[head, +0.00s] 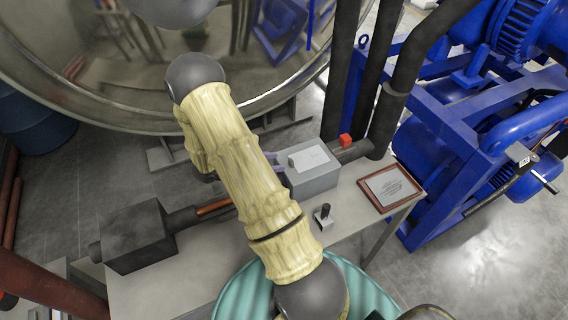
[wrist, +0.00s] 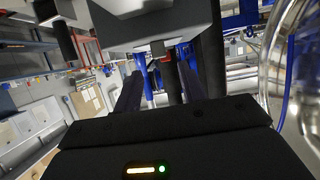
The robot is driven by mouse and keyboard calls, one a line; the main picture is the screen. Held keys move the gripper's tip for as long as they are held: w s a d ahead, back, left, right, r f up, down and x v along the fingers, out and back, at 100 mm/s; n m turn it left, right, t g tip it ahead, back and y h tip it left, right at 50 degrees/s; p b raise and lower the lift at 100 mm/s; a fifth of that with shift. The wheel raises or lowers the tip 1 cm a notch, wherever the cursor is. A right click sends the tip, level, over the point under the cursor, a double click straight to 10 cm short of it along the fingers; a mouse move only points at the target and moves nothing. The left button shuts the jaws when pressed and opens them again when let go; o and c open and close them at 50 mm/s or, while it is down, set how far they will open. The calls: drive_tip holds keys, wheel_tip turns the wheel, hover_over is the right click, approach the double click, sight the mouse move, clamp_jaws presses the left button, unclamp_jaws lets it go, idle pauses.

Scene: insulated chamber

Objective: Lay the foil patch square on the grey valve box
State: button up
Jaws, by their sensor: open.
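The grey valve box (head: 318,184) stands on the bench in the head view, right of my forearm. A pale, thin rectangle that looks like the foil patch (head: 312,158) lies on its top face, roughly in line with the box edges. I cannot tell whether it is exactly square or flat. My gripper (head: 275,162) is at the left side of the box, mostly hidden behind my arm. In the wrist view its two fingers (wrist: 158,78) are apart with nothing seen between them. The grey box (wrist: 150,32) fills the top of that view, just beyond the fingertips. The patch is not clear there.
A small block with a black knob (head: 324,216) and a framed sheet (head: 390,188) lie near the box. A red cap (head: 345,140) sits behind it beside dark vertical pipes (head: 375,80). A dark box (head: 140,237) stands left. Blue machinery (head: 470,140) is at right.

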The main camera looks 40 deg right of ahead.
drive_tip(key=b+v, duration=0.1)
drive_tip(key=v, duration=0.5)
drive_tip(key=shift+w+a, duration=0.1)
drive_tip(key=shift+w, duration=0.05)
drive_tip(key=shift+r, duration=0.1)
